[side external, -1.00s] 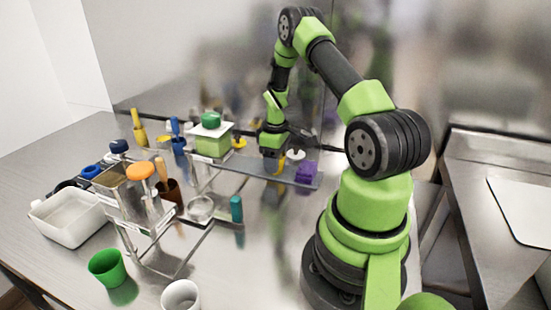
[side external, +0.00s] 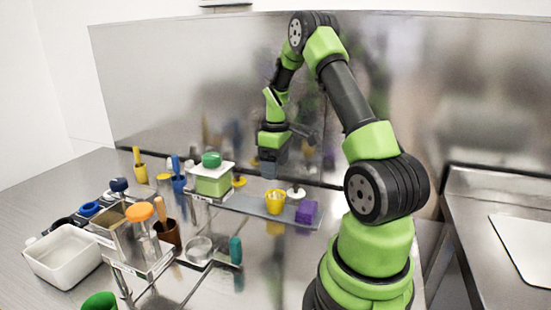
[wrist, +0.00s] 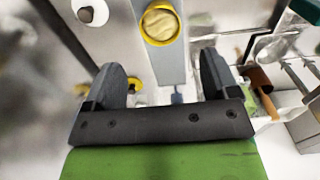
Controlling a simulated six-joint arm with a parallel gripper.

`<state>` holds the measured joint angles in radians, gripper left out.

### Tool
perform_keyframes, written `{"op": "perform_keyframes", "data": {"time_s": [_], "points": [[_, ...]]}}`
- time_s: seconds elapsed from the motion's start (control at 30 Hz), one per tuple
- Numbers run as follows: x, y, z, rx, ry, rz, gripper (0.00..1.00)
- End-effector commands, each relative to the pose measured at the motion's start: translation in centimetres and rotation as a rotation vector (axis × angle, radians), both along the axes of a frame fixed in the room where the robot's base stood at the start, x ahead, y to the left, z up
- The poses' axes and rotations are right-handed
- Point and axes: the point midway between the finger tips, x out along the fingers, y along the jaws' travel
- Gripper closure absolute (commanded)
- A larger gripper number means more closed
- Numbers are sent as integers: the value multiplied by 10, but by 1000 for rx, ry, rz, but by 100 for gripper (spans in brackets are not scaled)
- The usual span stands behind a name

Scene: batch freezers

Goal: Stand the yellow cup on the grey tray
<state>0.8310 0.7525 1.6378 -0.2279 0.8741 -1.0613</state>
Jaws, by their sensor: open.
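The yellow cup (side external: 275,202) stands upright on the grey tray (side external: 240,204), between the white-topped peg and the tray's front edge area. In the wrist view the cup (wrist: 160,23) shows from above, with a pale beige inside, on the grey strip of the tray (wrist: 166,66). My gripper (side external: 272,168) is above the cup, apart from it. In the wrist view its two dark fingers (wrist: 161,66) are spread with nothing between them, and the cup lies beyond the tips.
A purple block (side external: 306,212) and a white knob on a dark peg (side external: 296,193) are close to the cup on the right. A green box with a white lid (side external: 212,178) stands left. A wire rack, a white tub (side external: 64,257) and several tools are further left.

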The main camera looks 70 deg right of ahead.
Motion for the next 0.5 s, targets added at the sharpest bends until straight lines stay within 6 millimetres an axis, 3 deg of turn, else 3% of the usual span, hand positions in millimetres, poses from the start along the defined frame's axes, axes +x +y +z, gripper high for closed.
{"op": "perform_keyframes", "data": {"time_s": [0.17,0.27,0.37,0.5], "points": [[1,2,19,-4,-5,0,19],[8,15,37,-17,-29,-12,19],[19,45,70,-41,-86,-41,19],[24,109,122,-51,-209,-106,19]]}}
